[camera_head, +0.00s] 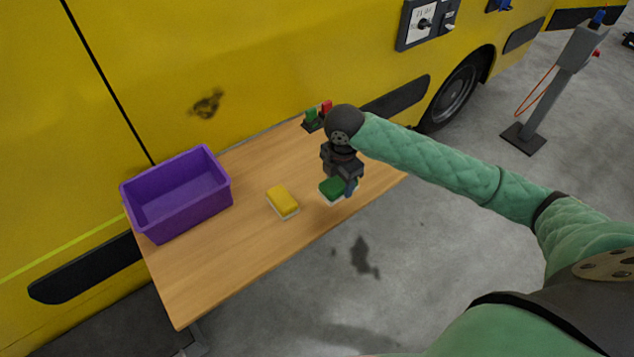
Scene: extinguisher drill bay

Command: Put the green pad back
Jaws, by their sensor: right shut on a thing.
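The green pad (333,189), with a white underside, is at the right part of the wooden table (250,249). My right gripper (351,187) is over it, pointing down, and is shut on it. The gripper hides part of the pad's upper right side. I cannot tell whether the pad touches the table or is held just above it. My left gripper is not in the view.
A yellow pad (283,201) lies left of the green one. An open purple bin (178,207) stands at the table's left end. A small stand with green and red pieces (312,117) is at the back edge. A yellow vehicle (250,60) borders the table behind. The table's front left is clear.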

